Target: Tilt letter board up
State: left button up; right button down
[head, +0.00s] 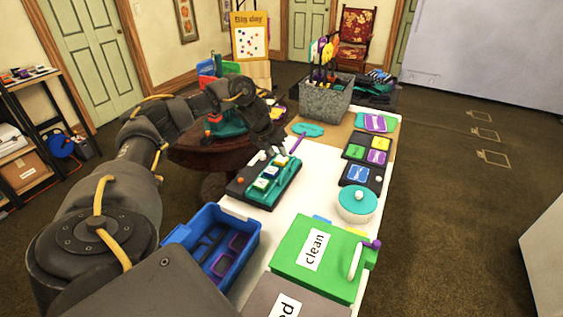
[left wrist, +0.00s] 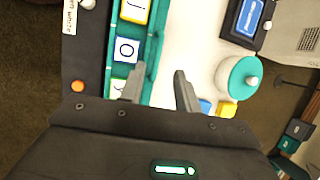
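The letter board is a dark base with a teal tray (left wrist: 152,52) that holds several letter tiles; one tile reads O (left wrist: 124,49). In the head view the letter board (head: 283,181) lies flat near the left edge of the white table. My left gripper (head: 273,147) is above the far end of the board. In the left wrist view my left gripper (left wrist: 160,73) is open with nothing between its fingers. One finger overlaps the tray's teal edge, the other is over bare table; contact cannot be told. My right gripper is not seen.
A blue crate (head: 248,232) and a green box marked "clean" (head: 335,262) stand at the near end of the white table (head: 315,195). A teal-lidded round tub (head: 356,203) is to the right. A grey bin (head: 327,100) stands at the far end.

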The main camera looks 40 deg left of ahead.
aim_at(287, 168)
pick_arm(q)
jog(key=x, duration=0.9)
jog(key=shift+s+p, duration=0.1)
jog(key=shift+p, duration=0.25)
jog(key=shift+c, duration=0.2)
grip_shut()
